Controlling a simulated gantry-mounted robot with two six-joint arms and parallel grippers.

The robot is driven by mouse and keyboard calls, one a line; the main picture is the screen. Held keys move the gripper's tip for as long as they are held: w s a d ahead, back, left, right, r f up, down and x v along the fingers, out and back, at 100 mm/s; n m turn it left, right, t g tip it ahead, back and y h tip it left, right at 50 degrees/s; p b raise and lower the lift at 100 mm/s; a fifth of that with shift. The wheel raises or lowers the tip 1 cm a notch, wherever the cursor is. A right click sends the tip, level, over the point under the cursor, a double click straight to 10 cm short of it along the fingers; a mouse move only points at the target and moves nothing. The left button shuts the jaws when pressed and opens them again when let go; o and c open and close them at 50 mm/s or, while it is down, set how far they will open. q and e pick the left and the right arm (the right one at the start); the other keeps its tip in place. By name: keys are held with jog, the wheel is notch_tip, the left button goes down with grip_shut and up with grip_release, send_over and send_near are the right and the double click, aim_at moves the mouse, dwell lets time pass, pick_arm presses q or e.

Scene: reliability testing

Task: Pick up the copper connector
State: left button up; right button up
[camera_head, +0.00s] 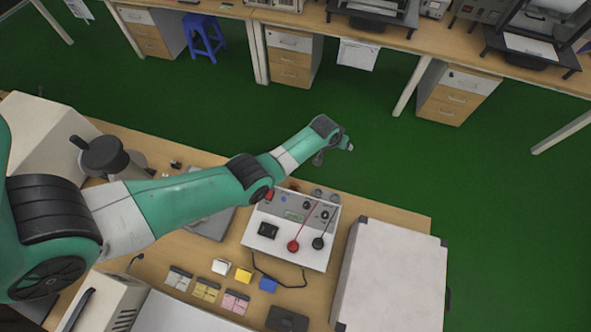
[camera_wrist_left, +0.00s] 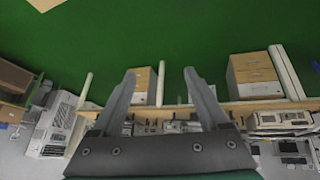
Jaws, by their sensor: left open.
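No copper connector can be clearly made out in either view. Small dark items (camera_head: 175,164) lie on the near table behind my arm, too small to identify. My left gripper (camera_head: 347,146) is stretched out above the far edge of the near table, beyond the white tester box. In the left wrist view its two grey fingers (camera_wrist_left: 160,85) stand apart with nothing between them, facing the green floor and the far bench. My left arm hides part of the near table. My right gripper is in neither view.
The tester box (camera_head: 258,248) carries red and black leads. A large pale case (camera_head: 395,275) stands to its right. White, yellow and blue blocks (camera_head: 243,275) and several small cards lie in front. A far bench (camera_head: 400,50) with equipment stands across the green floor.

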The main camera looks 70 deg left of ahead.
pick_arm(q)
jog(key=s+a+f+n+g+h+b, duration=0.1)
jog(key=s+a+f+g+b, duration=0.1)
jog(key=s+f, duration=0.65)
jog(key=s+a+f+n+g+b, duration=0.1)
jog(key=s+a+f+g+b, duration=0.15)
jog(key=s+f, duration=0.65)
jog(key=b, duration=0.7)
send_over(294, 184)
jog(key=f, duration=0.7)
jog(key=shift+s+d, duration=0.3)
jog(key=shift+d, duration=0.05)
jog(key=shift+r+p, duration=0.1)
jog(key=shift+p, duration=0.25)
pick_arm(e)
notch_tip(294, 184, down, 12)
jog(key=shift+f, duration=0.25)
pick_arm(q)
jog(key=f+b, duration=0.2)
jog(key=b, duration=0.1)
jog(key=f+b, duration=0.3)
jog(key=shift+w+a+f, duration=0.2)
jog(key=shift+r, duration=0.15)
grip_shut()
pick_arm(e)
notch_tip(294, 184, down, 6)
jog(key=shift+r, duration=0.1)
